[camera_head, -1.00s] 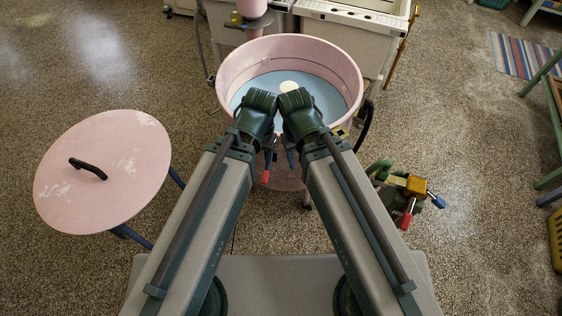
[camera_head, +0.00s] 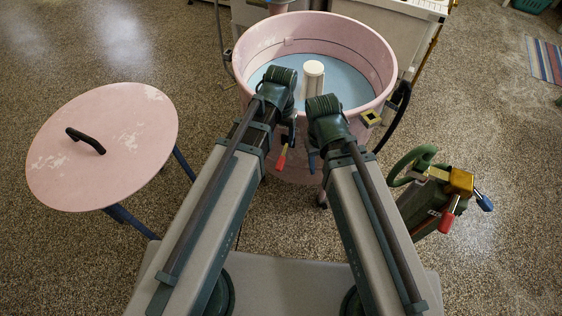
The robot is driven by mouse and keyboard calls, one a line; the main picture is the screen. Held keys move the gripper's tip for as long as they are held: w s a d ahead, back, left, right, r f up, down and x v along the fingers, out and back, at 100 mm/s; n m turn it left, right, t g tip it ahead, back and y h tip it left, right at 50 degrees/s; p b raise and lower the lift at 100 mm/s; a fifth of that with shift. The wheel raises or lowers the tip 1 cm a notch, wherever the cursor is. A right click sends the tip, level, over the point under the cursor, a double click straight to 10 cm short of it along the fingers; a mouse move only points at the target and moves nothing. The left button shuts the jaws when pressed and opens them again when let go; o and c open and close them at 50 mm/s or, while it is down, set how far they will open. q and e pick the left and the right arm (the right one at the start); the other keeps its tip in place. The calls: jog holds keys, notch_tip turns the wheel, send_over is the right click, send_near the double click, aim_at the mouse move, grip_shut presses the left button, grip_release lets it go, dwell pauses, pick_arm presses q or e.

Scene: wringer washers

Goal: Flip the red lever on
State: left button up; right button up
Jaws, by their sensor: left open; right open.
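A red-tipped lever (camera_head: 281,160) hangs at the front of the pink washer tub (camera_head: 385,50), low between my two arms. A blue-tipped lever (camera_head: 312,161) is just right of it. A second red-handled lever (camera_head: 446,222) sticks out of the wringer unit (camera_head: 460,182) at the right, beside another blue one (camera_head: 483,200). My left gripper (camera_head: 278,88) is over the tub's front rim, above the first red lever; my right gripper (camera_head: 325,110) is right of it. Both are open, their fingertips largely hidden; neither visibly touches a lever.
A round pink lid (camera_head: 110,125) with a black handle lies on a blue-legged stand at the left. A white post (camera_head: 313,75) rises inside the tub. A black hose (camera_head: 400,105) hangs at the tub's right side. Speckled floor is free at the far left and right.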

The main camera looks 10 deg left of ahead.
aim_at(281, 160)
pick_arm(q)
notch_tip(281, 160, down, 14)
jog(key=b, duration=1.3)
jog(key=shift+r, duration=0.15)
jog(key=shift+c, duration=0.3)
grip_shut()
dwell(0.3)
jog(key=shift+r, duration=0.1)
